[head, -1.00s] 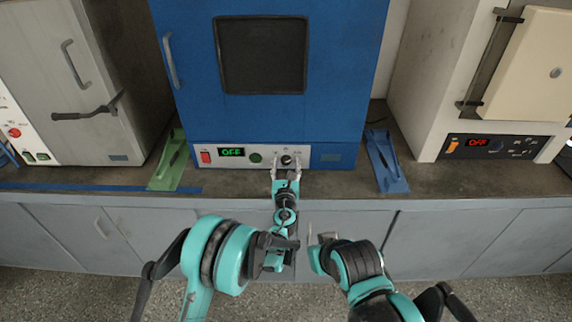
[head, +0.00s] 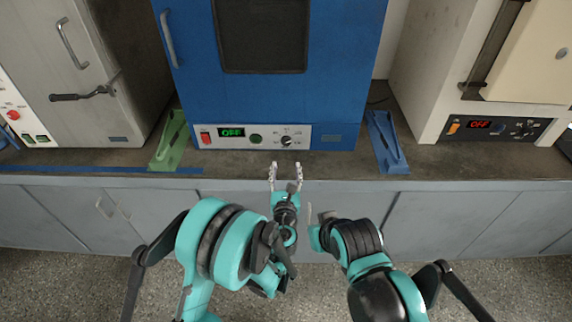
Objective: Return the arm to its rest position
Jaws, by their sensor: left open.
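My left gripper (head: 286,177) is open and empty. It is in front of the counter edge, below the control panel of the blue oven (head: 296,105), and apart from it. My right arm is folded at the lower right. Its gripper end (head: 313,222) shows only in part, beside my left arm, and its jaw state is unclear.
A green bracket (head: 169,141) and a blue bracket (head: 385,142) stand on the counter (head: 350,165) on either side of the blue oven. A grey oven (head: 85,60) stands left and a cream oven (head: 480,75) right, its display reading OFF. Grey cabinets (head: 440,220) lie below.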

